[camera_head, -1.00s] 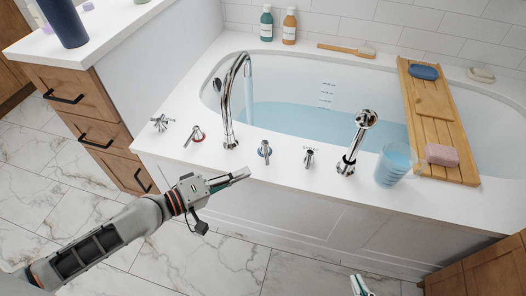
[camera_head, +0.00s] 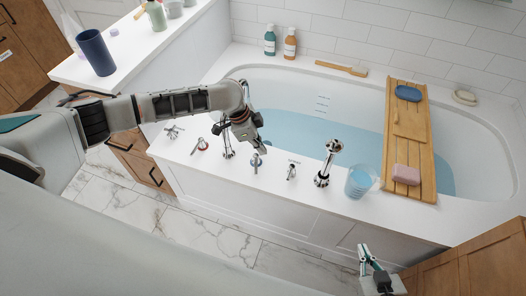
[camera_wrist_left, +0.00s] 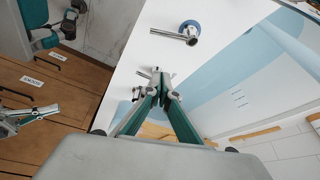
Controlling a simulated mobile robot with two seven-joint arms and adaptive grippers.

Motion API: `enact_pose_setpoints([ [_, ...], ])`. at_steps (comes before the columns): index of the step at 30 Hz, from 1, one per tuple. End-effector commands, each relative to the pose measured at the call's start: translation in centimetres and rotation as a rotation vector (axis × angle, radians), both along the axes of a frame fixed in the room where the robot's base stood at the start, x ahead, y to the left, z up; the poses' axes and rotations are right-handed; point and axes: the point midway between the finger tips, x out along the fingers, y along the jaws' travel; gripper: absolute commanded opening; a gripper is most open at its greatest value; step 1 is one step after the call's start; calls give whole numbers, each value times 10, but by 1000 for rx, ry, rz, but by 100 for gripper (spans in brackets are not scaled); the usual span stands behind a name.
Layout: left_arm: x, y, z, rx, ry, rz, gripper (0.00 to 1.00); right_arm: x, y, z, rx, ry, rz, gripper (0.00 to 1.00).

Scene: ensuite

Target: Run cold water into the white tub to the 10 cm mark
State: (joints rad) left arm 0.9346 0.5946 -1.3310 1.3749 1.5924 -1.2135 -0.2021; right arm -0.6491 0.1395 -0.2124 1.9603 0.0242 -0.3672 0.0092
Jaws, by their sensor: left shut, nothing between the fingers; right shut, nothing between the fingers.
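The white tub (camera_head: 489,120) holds blue water (camera_head: 290,128). Its surface lies around the foot of the scale marks (camera_head: 323,104) on the far wall; I cannot read the figures. The curved spout (camera_head: 228,140) is mostly behind my left arm, which hides any stream. The blue-ringed tap handle (camera_head: 256,161) stands on the near rim; it also shows in the left wrist view (camera_wrist_left: 178,34). My left gripper (camera_head: 260,149) is shut and empty, just above and beside this handle; contact is unclear. My right gripper (camera_head: 364,250) is shut and empty in front of the tub.
A red-ringed handle (camera_head: 200,145), a cross handle (camera_head: 173,133), a lever (camera_head: 291,172), a hand shower (camera_head: 327,162) and a blue cup (camera_head: 358,182) line the near rim. A wooden bath tray (camera_head: 411,130) spans the tub. Two bottles (camera_head: 270,40) (camera_head: 290,44) stand behind.

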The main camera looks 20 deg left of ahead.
Motion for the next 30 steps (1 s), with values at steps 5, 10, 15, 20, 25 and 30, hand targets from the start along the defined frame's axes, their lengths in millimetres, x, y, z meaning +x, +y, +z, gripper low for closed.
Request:
enact_pose_setpoints([
  [5, 2, -12, -31, -2, 3, 0, 0, -1, 0, -9, 0, 3, 0, 0],
  [10, 6, -23, -64, -3, 3, 3, 0, -2, 0, -17, 0, 6, 0, 0],
  [15, 9, -27, -90, -1, 3, 4, 0, -4, 0, -24, 0, 10, 0, 0],
  [20, 2, -5, -89, -2, 0, 4, 0, -2, 0, -17, 0, 5, 1, 0],
  [25, -2, 5, -92, -3, 0, 3, 0, -1, 1, -14, 3, 3, 0, 0],
  [30, -3, 7, -93, -4, 1, 2, 0, -1, 1, -14, 3, 3, 0, 0],
])
